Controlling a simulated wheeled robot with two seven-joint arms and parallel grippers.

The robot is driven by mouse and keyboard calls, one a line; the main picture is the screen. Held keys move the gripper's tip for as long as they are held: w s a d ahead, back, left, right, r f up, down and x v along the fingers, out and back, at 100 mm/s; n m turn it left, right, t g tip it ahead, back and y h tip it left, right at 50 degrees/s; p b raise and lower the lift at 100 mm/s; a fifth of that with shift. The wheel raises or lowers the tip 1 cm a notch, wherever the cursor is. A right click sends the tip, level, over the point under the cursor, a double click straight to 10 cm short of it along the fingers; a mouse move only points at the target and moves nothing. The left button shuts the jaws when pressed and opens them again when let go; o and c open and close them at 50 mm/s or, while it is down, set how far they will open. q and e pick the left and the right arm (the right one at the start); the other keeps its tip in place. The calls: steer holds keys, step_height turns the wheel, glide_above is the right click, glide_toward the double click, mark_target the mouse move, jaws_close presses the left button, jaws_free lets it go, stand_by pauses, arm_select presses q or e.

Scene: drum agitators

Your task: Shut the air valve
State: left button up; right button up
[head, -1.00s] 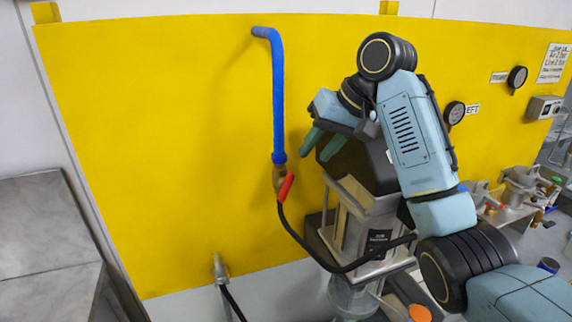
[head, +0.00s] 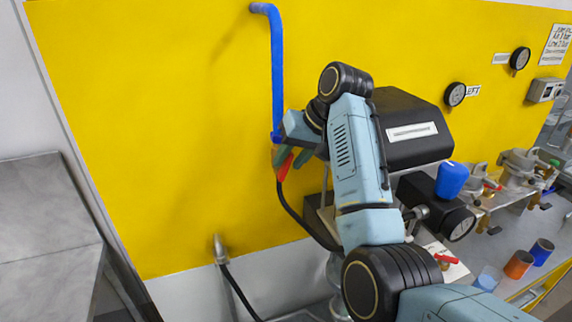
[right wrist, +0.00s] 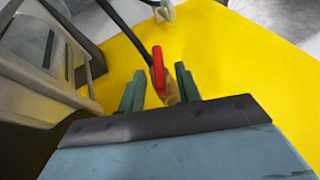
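The air valve sits at the lower end of a blue pipe (head: 277,80) on the yellow wall. Its red handle (head: 286,168) shows in the head view and, from closer, in the right wrist view (right wrist: 158,68). A bit of its brass body (right wrist: 172,92) shows behind the fingers. My right gripper (head: 284,162) is at the valve. In the right wrist view its two green fingers (right wrist: 159,76) are apart, with the handle in the gap between them. I cannot tell whether either finger touches it. My left gripper is not in view.
A black hose (head: 296,216) hangs from the valve. A black-topped machine (head: 410,120) stands close to the right of my right arm. A blue cap (head: 452,180), cups and metal fittings are on the bench further right. The yellow wall (head: 150,130) left of the pipe is clear.

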steer(key=shift+x, duration=0.9)
steer(key=shift+w+a+f, duration=0.1)
steer(key=shift+a+f, duration=0.05)
steer(key=shift+f, duration=0.15)
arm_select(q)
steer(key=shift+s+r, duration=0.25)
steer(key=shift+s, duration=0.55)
arm_select(e)
steer(key=shift+c, duration=0.4)
jaws_close()
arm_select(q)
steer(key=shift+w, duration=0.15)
arm_select(e)
steer(key=shift+m+g+y, duration=0.3)
steer(key=shift+g+y, duration=0.1)
steer(key=shift+y, duration=0.8)
steer(key=shift+o, duration=0.4)
jaws_free()
